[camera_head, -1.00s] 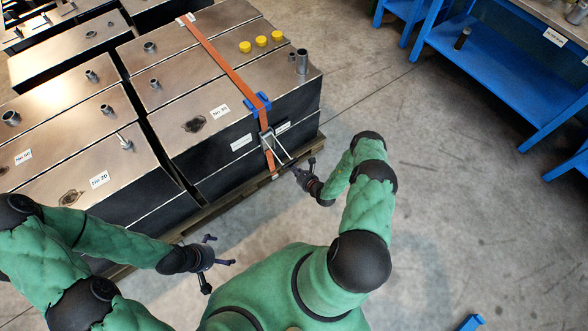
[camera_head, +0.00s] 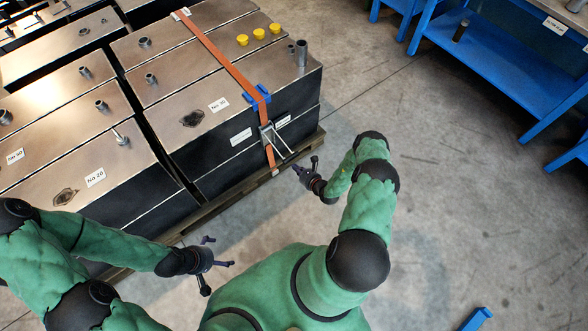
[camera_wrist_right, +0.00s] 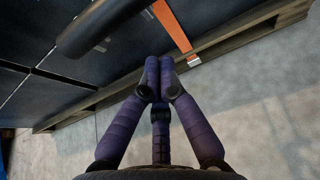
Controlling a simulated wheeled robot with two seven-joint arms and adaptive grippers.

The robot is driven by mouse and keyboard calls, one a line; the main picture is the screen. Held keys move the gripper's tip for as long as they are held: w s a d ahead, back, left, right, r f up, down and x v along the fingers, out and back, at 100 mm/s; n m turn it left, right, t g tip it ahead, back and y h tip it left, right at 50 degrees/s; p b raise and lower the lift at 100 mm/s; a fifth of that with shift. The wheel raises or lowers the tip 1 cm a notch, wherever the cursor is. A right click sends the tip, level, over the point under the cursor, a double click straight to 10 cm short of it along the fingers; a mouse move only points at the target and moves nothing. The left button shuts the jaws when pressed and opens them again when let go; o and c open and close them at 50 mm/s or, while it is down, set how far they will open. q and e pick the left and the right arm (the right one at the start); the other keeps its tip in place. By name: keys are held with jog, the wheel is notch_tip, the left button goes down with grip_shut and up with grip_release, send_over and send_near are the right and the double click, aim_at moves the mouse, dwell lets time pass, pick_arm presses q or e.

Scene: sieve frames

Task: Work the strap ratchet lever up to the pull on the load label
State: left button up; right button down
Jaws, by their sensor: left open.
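An orange strap (camera_head: 222,62) runs over the dark metal tanks and down the front face. Its ratchet (camera_head: 266,133) hangs on that face below a blue corner guard (camera_head: 257,98), its lever (camera_head: 280,146) slanting out down and right. Pale labels (camera_head: 241,137) flank the strap, too small to read. My right gripper (camera_head: 304,169) is just right of and below the lever's end, apparently not touching. In the right wrist view its fingers (camera_wrist_right: 158,68) look close together with nothing visible between them; a dark bar (camera_wrist_right: 100,28) crosses upper left. My left gripper (camera_head: 216,264) is open and empty, away from the tanks.
The tanks stand on a wooden pallet (camera_head: 215,210), whose edge also runs across the right wrist view (camera_wrist_right: 95,97). Pipe stubs and yellow caps (camera_head: 259,33) rise from the tank tops. Blue shelving (camera_head: 500,75) stands at upper right. The concrete floor (camera_head: 460,200) between is clear.

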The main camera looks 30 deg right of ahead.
jog(key=p+v, duration=0.4)
jog(key=v, duration=0.6)
jog(key=shift+w+a+r, duration=0.1)
jog(key=shift+r, duration=0.1)
